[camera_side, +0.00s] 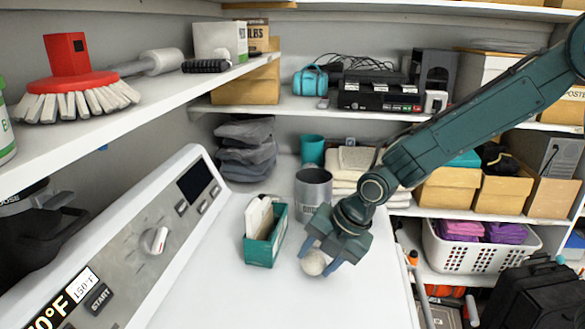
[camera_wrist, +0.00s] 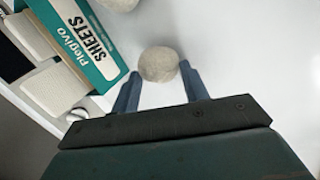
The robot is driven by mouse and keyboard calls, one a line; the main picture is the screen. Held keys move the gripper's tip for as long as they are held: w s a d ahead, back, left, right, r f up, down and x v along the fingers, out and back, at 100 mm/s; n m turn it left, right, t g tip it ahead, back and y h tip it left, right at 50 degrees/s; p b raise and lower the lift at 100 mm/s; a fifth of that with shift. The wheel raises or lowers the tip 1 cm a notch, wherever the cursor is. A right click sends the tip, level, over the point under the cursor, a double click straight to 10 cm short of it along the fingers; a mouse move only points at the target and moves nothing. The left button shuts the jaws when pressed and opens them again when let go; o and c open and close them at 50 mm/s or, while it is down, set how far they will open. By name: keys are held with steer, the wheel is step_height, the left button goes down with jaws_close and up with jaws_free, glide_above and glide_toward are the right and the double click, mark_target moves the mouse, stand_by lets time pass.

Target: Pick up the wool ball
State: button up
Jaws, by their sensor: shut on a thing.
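The wool ball (camera_side: 314,262) is a small off-white round ball at the right part of the white washer top. My gripper (camera_side: 321,261) reaches down to it from the upper right, with its blue fingers on either side of the ball. In the wrist view the grey-beige wool ball (camera_wrist: 158,64) sits between the two blue fingertips (camera_wrist: 160,80). My gripper is shut on the ball. The ball is low over the white surface; I cannot tell whether it still touches it.
A teal box of sheets (camera_side: 264,247) stands left of my gripper, and it shows at upper left in the wrist view (camera_wrist: 85,45). A grey metal bin (camera_side: 313,190) stands behind. The washer control panel (camera_side: 150,235) rises at left. The front washer top (camera_side: 270,300) is clear.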

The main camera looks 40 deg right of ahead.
mark_target(319, 257)
step_height(319, 257, up, 20)
stand_by(0.6)
